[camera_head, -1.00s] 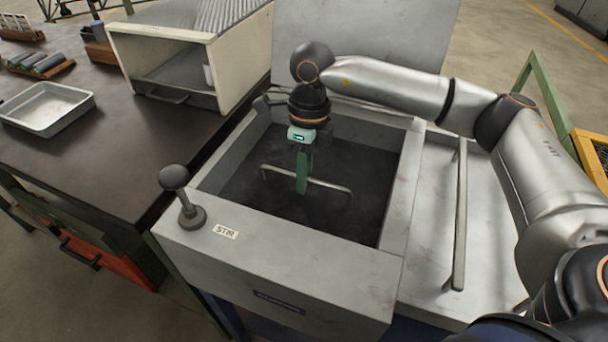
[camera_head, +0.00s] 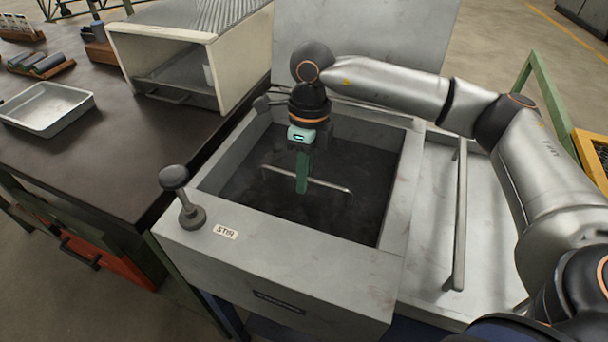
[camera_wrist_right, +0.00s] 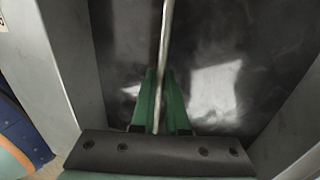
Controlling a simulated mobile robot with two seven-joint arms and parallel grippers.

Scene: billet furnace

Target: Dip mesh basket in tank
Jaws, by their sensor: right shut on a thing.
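The tank (camera_head: 290,262) is a grey metal box with an open top and dark liquid (camera_head: 250,195) inside. My right gripper (camera_head: 303,188) reaches down into the tank's opening, with its green fingers shut on a thin metal bar, the mesh basket's handle (camera_head: 330,186). In the right wrist view the handle (camera_wrist_right: 165,50) runs between the green fingers (camera_wrist_right: 160,100). Only the handle shows above the dark surface; the basket's mesh body is hidden beneath it. My left gripper is not in view.
A stir knob (camera_head: 175,178) stands on the tank's front left corner beside a STIR label (camera_head: 226,231). A drain board (camera_head: 425,240) with a rail (camera_head: 460,220) lies right of the tank. A dark bench (camera_head: 120,160) with a metal tray (camera_head: 48,108) and an open cabinet (camera_head: 190,60) is at left.

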